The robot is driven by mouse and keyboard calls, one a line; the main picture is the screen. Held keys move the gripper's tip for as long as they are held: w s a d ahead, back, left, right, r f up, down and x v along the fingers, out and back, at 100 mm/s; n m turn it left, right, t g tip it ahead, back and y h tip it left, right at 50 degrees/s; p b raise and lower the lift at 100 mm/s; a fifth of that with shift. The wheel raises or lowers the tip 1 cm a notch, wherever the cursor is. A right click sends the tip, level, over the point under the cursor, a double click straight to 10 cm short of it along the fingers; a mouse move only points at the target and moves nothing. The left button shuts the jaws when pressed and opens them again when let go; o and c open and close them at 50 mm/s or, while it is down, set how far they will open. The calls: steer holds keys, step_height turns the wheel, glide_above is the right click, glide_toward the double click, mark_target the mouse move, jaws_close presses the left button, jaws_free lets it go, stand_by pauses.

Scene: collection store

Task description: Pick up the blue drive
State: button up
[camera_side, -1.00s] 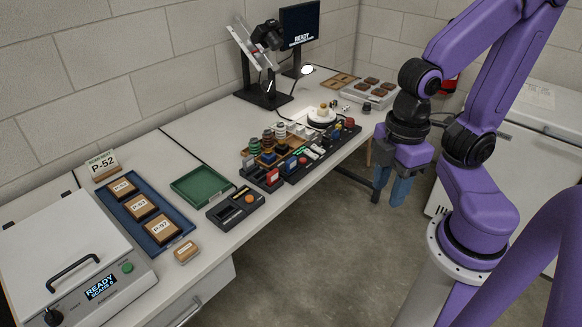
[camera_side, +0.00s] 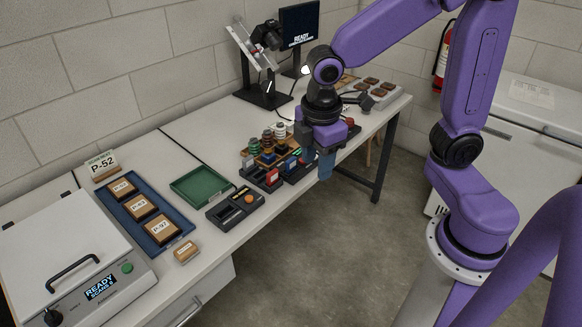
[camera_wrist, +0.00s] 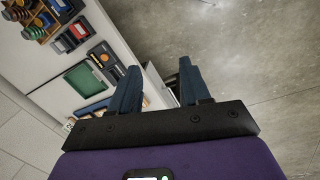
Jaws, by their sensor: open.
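In the side view, a small blue drive (camera_side: 291,164) stands in a dark rack (camera_side: 262,186) near the front edge of the bench, just behind a red drive (camera_side: 272,176). A blue item (camera_wrist: 60,5), probably the same drive, shows at the top left of the wrist view. My gripper (camera_side: 325,170) is open and empty, with its blue fingers pointing down, to the right of the blue drive and apart from it. In the wrist view the fingers (camera_wrist: 158,75) are spread, with floor and the bench edge between them. My gripper hides the rack's far end.
A black tray with an orange knob (camera_side: 238,208), a green tray (camera_side: 200,185) and a blue tray of labelled boxes (camera_side: 183,228) lie to the left. Ringed stacks (camera_side: 268,142) stand behind the rack. A stand with a monitor (camera_side: 300,25) is farther back. Open floor lies in front.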

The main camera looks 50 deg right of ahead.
steer(key=w+d+f+n+h, duration=0.1)
steer(key=w+d+f, duration=0.1)
steer(key=w, duration=0.6)
steer(key=w+d+f+n+h, duration=0.1)
steer(key=w+d, duration=0.1)
steer(key=w, duration=0.6)
steer(key=n+h, duration=0.2)
glide_toward(290, 160)
steer(key=shift+g+y, duration=0.3)
steer(key=shift+g, duration=0.1)
steer(key=shift+w+d+x, duration=0.1)
steer(key=shift+x, duration=1.45)
steer(key=shift+w+d+x, duration=0.1)
steer(key=shift+w+x, duration=0.05)
steer(key=shift+x, duration=1.4)
steer(key=shift+w+d+x, duration=0.1)
steer(key=shift+x, duration=1.45)
steer(key=shift+r, duration=0.15)
steer(key=shift+c, duration=0.3)
jaws_close()
